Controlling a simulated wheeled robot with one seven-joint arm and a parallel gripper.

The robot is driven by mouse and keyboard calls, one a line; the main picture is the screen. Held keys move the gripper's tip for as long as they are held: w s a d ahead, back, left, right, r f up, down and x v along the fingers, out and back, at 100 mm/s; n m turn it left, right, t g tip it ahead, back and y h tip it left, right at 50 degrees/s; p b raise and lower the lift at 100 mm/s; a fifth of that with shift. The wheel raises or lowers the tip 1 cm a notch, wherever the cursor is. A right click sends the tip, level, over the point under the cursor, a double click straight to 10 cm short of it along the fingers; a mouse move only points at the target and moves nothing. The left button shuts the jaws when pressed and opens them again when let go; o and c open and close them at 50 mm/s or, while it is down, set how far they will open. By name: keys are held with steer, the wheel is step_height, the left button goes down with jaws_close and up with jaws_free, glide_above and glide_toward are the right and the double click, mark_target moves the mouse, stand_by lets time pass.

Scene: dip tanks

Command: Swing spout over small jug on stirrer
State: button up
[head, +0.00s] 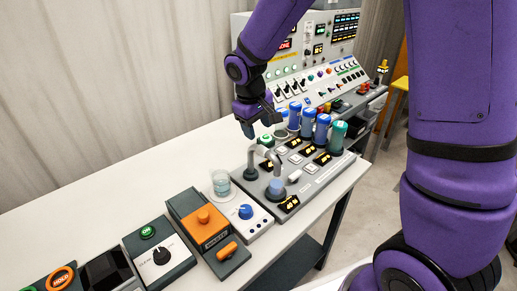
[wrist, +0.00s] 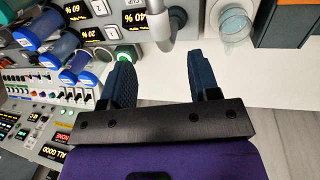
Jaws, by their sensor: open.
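The grey curved spout (head: 267,152) rises from the dosing panel in the head view. Its outer end hangs to the right of the small jug, not over it. The small clear jug (head: 221,182) with pale blue liquid stands upright at the back of the white stirrer (head: 257,222), which has a blue knob. My gripper (head: 247,129) is open and empty, behind and above the spout, apart from it. In the wrist view the spout (wrist: 163,22) shows at the top, between and beyond my fingertips, and the jug (wrist: 235,22) is to its right.
Several blue and green capped bottles (head: 308,122) stand along the panel's back edge. An orange-topped device (head: 203,222) sits left of the stirrer. A tall control console (head: 300,75) stands behind. The white bench (head: 130,195) is clear behind the jug.

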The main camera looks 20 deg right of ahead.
mark_target(262, 147)
steer(key=f, duration=0.2)
steer(key=d+f, duration=0.1)
steer(key=f, duration=0.5)
steer(key=shift+w+d+f, duration=0.25)
steer(key=shift+w+d, duration=0.05)
jaws_close()
